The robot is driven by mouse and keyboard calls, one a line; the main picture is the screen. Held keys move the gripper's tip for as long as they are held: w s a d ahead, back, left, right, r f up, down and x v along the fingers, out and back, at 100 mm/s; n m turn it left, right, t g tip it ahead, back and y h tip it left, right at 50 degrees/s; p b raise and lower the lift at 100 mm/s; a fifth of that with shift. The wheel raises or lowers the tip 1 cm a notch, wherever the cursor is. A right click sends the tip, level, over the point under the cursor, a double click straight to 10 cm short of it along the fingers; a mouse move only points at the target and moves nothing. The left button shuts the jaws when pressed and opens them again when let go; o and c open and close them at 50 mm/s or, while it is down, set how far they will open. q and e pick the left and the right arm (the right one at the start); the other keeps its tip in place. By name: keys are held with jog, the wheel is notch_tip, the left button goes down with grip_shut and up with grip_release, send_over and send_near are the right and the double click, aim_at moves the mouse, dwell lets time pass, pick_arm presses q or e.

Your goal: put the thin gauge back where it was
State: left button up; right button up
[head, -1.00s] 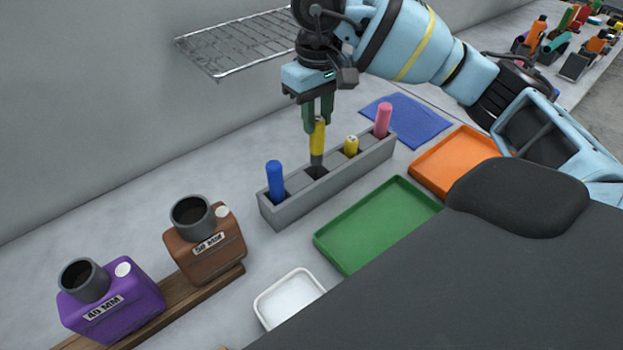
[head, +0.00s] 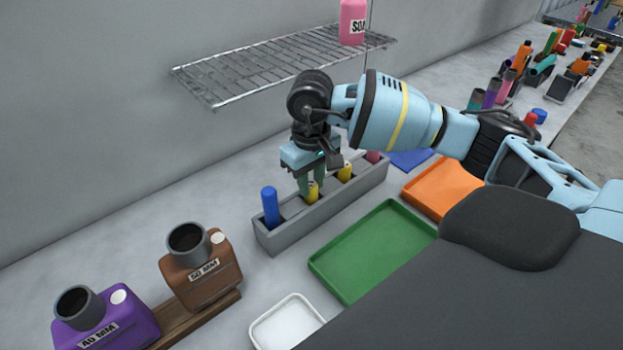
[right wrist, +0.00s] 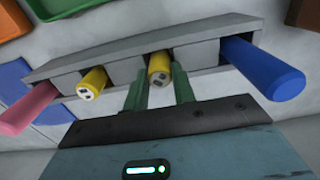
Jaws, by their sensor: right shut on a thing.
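A yellow-handled gauge (head: 313,194) stands in a slot of the grey rack (head: 325,214), second from the left in the head view. Its handle top shows in the right wrist view (right wrist: 160,66); its dark shaft is hidden inside the rack. My right gripper (head: 313,188) is shut on this handle from above, with its green fingers (right wrist: 162,88) on either side. The other slots hold a blue gauge (head: 270,207), another yellow gauge (head: 345,172) and a pink gauge (head: 373,157). My left gripper is not in view.
A green tray (head: 375,248) and an orange tray (head: 440,191) lie in front of the rack. A wire shelf (head: 270,68) hangs behind, carrying a pink bottle (head: 353,22).

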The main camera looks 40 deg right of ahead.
jog(key=shift+f, duration=0.2)
jog(key=o, duration=0.9)
jog(key=shift+r, duration=0.1)
notch_tip(320, 180, up, 12)
jog(key=shift+r, duration=0.15)
